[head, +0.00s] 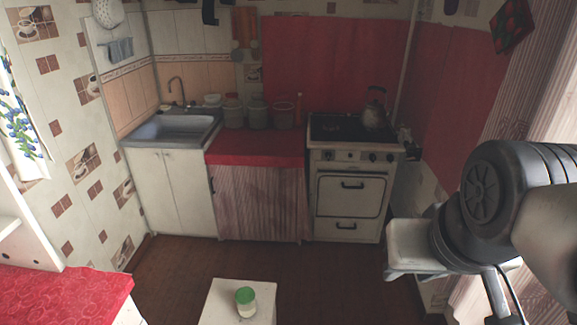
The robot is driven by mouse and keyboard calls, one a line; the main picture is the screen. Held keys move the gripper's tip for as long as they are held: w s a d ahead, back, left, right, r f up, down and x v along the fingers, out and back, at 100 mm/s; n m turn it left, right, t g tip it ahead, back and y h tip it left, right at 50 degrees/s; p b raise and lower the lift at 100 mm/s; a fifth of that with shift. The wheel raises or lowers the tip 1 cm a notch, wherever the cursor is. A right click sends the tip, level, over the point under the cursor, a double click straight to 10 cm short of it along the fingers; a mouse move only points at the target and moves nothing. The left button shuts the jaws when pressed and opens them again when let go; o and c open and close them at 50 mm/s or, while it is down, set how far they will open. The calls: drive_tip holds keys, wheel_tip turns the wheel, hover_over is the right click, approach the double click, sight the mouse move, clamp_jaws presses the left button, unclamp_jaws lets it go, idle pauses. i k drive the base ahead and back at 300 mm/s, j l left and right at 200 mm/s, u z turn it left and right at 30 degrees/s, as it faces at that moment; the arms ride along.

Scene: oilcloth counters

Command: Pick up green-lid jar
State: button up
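The green-lid jar (245,301) stands upright on a small white table (222,301) at the bottom centre of the head view. Its lid is green and its body is pale. My arm enters from the right edge. What looks like my gripper (452,265) is at the lower right, well to the right of the jar and apart from it. Its fingers cannot be made out clearly, so I cannot tell whether it is open or shut.
A red-topped counter (255,146) with several canisters stands at the back, between a sink (172,129) and a white stove (348,195) with a kettle (375,110). A red-covered surface (60,298) is at lower left. Brown floor (190,262) lies open between.

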sight(245, 298)
drive_tip(key=u, duration=1.05)
drive_tip(key=i+l+u, duration=0.2)
drive_tip(key=u, duration=0.25)
drive_tip(key=i+l+u, duration=0.15)
drive_tip(key=l+u, duration=0.25)
drive_tip(key=i+l, duration=0.15)
drive_tip(key=l, duration=0.25)
drive_tip(key=i+l, duration=0.2)
drive_tip(key=l, duration=0.2)
drive_tip(key=i+l, duration=0.15)
drive_tip(key=l, duration=0.25)
